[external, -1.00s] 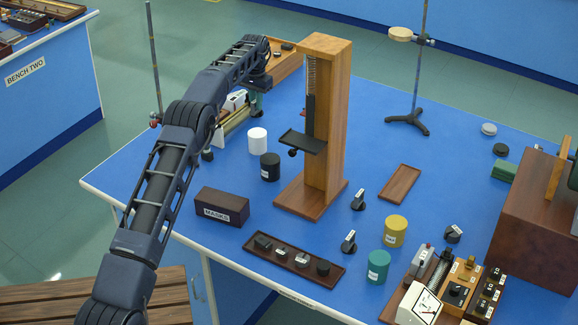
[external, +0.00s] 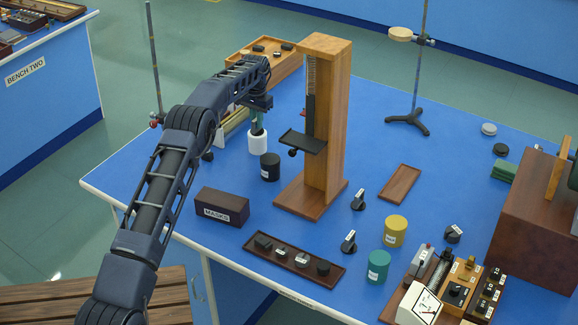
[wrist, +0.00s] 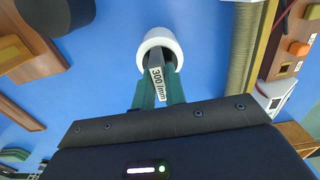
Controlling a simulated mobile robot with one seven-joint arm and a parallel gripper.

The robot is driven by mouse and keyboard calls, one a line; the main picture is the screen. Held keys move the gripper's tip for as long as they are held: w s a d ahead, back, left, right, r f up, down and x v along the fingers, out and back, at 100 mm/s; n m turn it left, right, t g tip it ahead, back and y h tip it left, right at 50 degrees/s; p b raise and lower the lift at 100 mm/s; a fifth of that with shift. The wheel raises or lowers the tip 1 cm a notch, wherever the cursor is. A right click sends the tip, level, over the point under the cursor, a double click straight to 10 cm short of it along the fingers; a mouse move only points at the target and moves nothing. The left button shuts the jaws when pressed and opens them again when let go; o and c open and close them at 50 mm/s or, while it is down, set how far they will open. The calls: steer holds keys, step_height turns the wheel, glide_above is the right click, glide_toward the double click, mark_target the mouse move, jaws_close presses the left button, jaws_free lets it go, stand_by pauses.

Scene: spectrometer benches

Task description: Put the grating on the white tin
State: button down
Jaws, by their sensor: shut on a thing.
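The white tin (external: 258,145) stands upright on the blue bench, left of the wooden stand. In the wrist view the white tin (wrist: 153,36) shows as a white ring straight ahead of my fingers. My gripper (external: 256,122) is right above it, pointing down. The grating's far end overlaps the tin's top. I cannot tell whether it touches the tin. In the external view the grating is a small dark shape at the tin's top.
A black tin (external: 270,167) stands just right of the white tin. The tall wooden stand (external: 332,130) with a dark shelf rises further right. The MASKS box (external: 222,206) is in front. A wooden tray (external: 262,58) with small dark pieces lies behind.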

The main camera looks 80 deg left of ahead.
steer(key=c, duration=1.5)
jaws_free()
steer(key=shift+o, duration=0.2)
step_height(320, 180, up, 12)
steer(key=shift+r, duration=0.15)
